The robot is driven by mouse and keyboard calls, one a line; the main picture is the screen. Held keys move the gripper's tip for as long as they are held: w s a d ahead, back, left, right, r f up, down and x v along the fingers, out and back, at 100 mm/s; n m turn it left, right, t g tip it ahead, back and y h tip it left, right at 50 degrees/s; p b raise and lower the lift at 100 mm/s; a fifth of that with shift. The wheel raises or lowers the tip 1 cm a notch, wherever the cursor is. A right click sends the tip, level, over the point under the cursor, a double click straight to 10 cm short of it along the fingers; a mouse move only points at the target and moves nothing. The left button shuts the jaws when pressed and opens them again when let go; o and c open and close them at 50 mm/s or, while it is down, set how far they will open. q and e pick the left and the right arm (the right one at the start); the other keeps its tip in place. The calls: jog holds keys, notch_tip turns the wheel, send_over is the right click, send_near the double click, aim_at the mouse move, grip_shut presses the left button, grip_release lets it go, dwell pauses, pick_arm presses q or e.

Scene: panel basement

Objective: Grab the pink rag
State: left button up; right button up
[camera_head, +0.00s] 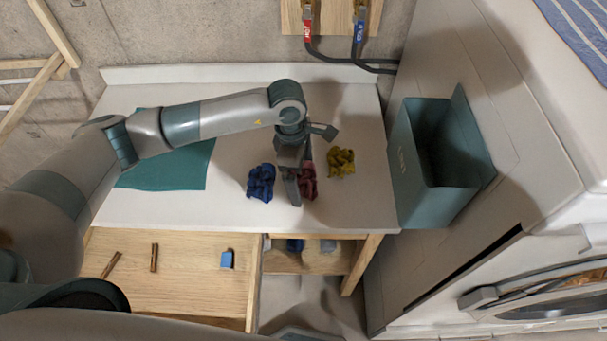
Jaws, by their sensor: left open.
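The pink rag (308,183) lies crumpled on the white tabletop, between a blue rag (261,182) on its left and a yellow rag (341,162) on its right. My left gripper (293,190) is over the table, pointing down, right at the left side of the pink rag and hiding part of it. It is open. I cannot tell whether its fingers touch the rag. My right gripper does not show.
A teal cloth (178,165) lies flat on the table (230,215) under my left arm. An open drawer (190,275) with small items juts out in front. A teal bin (412,175) hangs on the machine at right.

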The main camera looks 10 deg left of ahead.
pick_arm(q)
jog(key=shift+f, duration=0.45)
jog(key=c, duration=1.1)
jog(key=shift+r, duration=0.15)
